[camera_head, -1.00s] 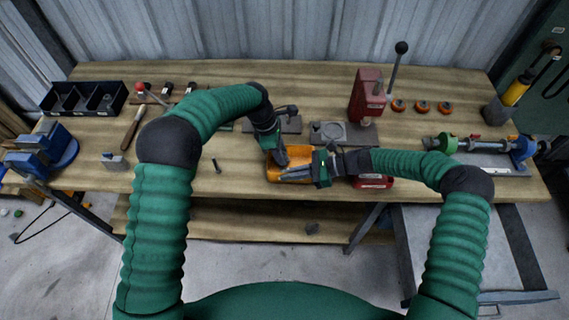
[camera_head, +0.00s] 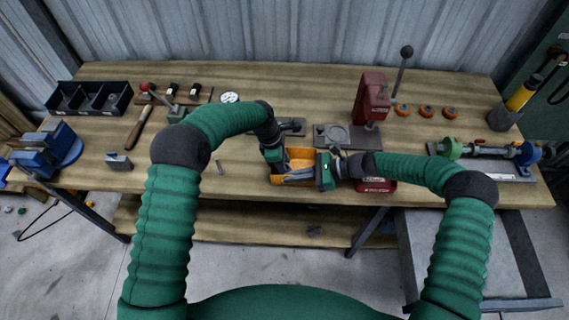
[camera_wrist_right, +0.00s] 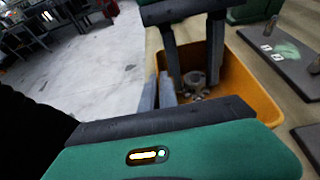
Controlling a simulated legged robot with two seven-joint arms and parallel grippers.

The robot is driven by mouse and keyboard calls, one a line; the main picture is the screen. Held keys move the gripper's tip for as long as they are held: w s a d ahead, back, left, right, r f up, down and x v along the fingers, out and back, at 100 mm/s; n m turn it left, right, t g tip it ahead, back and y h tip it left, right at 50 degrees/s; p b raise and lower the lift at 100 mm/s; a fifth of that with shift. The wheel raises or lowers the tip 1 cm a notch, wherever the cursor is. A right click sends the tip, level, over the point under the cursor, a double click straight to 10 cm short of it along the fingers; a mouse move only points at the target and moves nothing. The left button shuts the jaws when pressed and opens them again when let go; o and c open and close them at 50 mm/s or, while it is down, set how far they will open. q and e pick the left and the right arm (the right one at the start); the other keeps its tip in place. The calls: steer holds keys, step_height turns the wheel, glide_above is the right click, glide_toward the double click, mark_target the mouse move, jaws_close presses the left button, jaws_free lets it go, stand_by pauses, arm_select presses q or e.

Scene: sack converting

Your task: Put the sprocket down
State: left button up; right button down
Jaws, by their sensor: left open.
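The sprocket (camera_wrist_right: 196,82) is a small grey toothed part low inside the orange bin (camera_wrist_right: 262,97), in the right wrist view. My left gripper (camera_wrist_right: 194,78) reaches down into the bin with its fingers open, one on each side of the sprocket. Whether they touch it I cannot tell. In the head view my left gripper (camera_head: 275,164) is at the left end of the bin (camera_head: 301,154), and the sprocket is hidden. My right gripper (camera_wrist_right: 158,98) is closed with its fingers astride the bin's near wall; it also shows in the head view (camera_head: 292,176).
A red arbor press (camera_head: 369,100) stands behind the bin to the right. Grey fixture plates (camera_head: 345,136) lie behind it. Bench left of the bin is mostly clear.

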arm_select(q)
steer(key=v, duration=1.2)
arm_select(e)
steer(key=shift+s, duration=0.1)
arm_select(q)
steer(key=s+a+m+t+y, duration=0.1)
steer(key=s+a+m, duration=0.3)
steer(key=s+m, duration=0.2)
steer(key=s+a+m+y, duration=0.1)
steer(key=s+a+m, duration=0.4)
steer(key=s, duration=0.5)
steer(key=s+a+m+t+y, duration=0.1)
steer(key=s+a+m, duration=0.3)
steer(key=s+m, duration=0.3)
steer(key=shift+s+a+r+t, duration=0.3)
steer(key=shift+s+r, duration=0.15)
steer(key=shift+s, duration=0.5)
arm_select(e)
steer(key=c, duration=1.6)
jaws_free()
steer(key=shift+o, duration=0.2)
arm_select(q)
steer(key=shift+d, duration=0.1)
arm_select(e)
steer(key=v, duration=1.2)
